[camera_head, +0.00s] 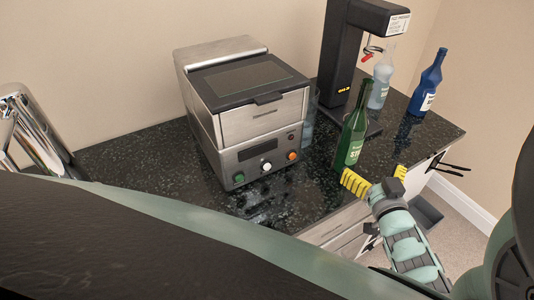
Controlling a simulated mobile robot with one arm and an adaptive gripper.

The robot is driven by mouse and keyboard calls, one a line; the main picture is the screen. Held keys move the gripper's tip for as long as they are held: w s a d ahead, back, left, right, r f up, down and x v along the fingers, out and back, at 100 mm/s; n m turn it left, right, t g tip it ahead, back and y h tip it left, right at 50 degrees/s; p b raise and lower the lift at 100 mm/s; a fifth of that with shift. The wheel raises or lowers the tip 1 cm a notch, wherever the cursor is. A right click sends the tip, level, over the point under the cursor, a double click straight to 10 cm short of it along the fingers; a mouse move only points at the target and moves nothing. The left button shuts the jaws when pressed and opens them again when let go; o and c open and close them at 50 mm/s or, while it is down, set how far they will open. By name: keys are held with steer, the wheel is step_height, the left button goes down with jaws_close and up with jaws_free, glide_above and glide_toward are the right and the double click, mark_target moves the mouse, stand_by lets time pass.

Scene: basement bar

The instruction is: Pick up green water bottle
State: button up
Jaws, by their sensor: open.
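The green bottle (354,132) stands upright on the dark speckled counter, near its front edge, to the right of a steel machine. It has a pale label low on its body. My gripper (374,178) is in front of and just below the bottle in the picture, with its yellow fingers spread wide. The left finger shows close to the bottle's base; I cannot tell whether it touches. Nothing shows between the fingers.
A steel countertop machine (245,115) stands left of the bottle. A black dispenser (348,50) stands behind it. A clear bottle (381,80) and a blue bottle (428,84) stand behind right. Bare counter (395,140) lies right of the green bottle.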

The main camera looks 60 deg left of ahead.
mark_target(357, 142)
steer(key=p+x, duration=0.1)
steer(key=x, duration=0.2)
steer(key=p+x, duration=0.1)
steer(key=x, duration=0.2)
steer(key=shift+a+r, duration=0.25)
steer(key=shift+a, duration=0.2)
steer(key=shift+x, duration=1.25)
steer(key=shift+r+p+x, duration=0.15)
steer(key=shift+p+x, duration=0.4)
steer(key=shift+x, duration=0.15)
steer(key=shift+r+p+x, duration=0.15)
steer(key=shift+p+x, duration=0.4)
steer(key=shift+x, duration=1.4)
steer(key=shift+f, duration=0.1)
steer(key=shift+c, duration=0.2)
steer(key=shift+d, duration=0.1)
steer(key=c, duration=1.4)
